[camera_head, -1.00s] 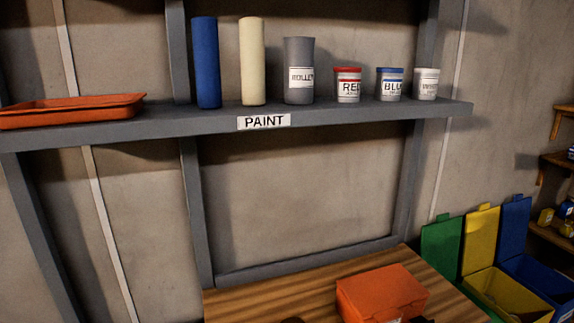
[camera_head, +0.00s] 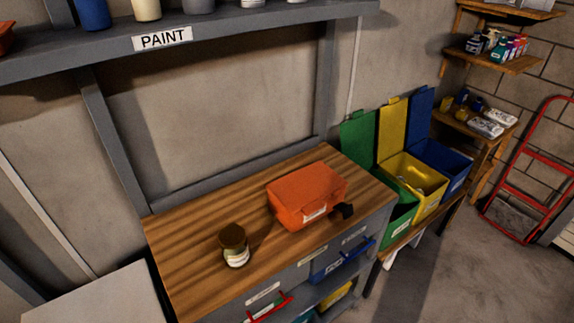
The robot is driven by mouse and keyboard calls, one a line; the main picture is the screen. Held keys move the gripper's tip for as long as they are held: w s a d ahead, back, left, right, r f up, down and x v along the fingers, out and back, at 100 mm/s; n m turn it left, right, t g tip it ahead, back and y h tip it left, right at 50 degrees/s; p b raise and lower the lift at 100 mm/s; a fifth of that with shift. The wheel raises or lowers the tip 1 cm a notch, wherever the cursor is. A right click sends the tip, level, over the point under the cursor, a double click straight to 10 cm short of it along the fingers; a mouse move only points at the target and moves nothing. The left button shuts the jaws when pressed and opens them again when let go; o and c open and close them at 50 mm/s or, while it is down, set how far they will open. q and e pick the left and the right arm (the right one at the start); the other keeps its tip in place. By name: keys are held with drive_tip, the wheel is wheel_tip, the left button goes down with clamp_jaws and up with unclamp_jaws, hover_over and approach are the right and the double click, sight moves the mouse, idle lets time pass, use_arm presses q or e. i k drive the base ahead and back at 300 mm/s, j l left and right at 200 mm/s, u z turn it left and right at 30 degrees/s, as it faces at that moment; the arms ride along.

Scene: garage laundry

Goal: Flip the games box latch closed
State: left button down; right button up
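Neither of my grippers is in view.
Drawers with red and blue handles are below. Green, yellow and blue bins (camera_head: 415,182) stand to the right. A grey shelf labelled PAINT (camera_head: 250,32) hangs above.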

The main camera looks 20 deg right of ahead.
sight(347, 210)
drive_tip(key=k+z, duration=0.1)
drive_tip(key=z, duration=0.35)
drive_tip(key=k+z, duration=0.15)
drive_tip(key=z, duration=0.25)
